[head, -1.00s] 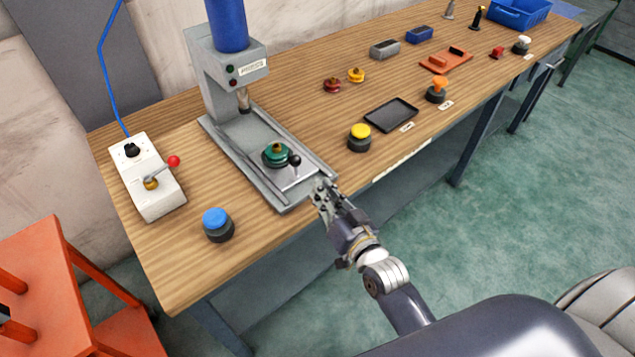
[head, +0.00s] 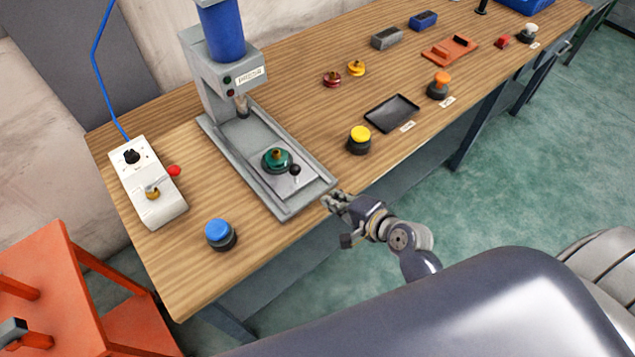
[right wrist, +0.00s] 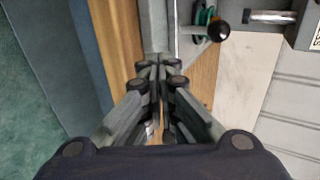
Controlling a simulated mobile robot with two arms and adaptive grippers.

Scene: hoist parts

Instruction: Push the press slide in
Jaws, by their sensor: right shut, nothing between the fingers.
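The press (head: 212,88) stands on the bench with a blue cylinder on top and a grey rail bed in front. The press slide (head: 296,184), a flat plate with a black knob (head: 295,170), sits at the front end of the bed, out from under the ram (head: 242,106). A green part with a brass top (head: 277,160) rests on the slide. My right gripper (head: 328,200) is shut and empty at the front corner of the bed. In the right wrist view its fingertips (right wrist: 160,65) meet near the bed's edge; the knob (right wrist: 218,31) shows beyond. My left gripper is not in view.
A white control box (head: 148,190) with a red-knobbed lever is at the left. A blue button (head: 219,234) stands left of the bed, a yellow button (head: 360,139) and black tray (head: 392,113) to its right. An orange stool (head: 60,290) stands at lower left.

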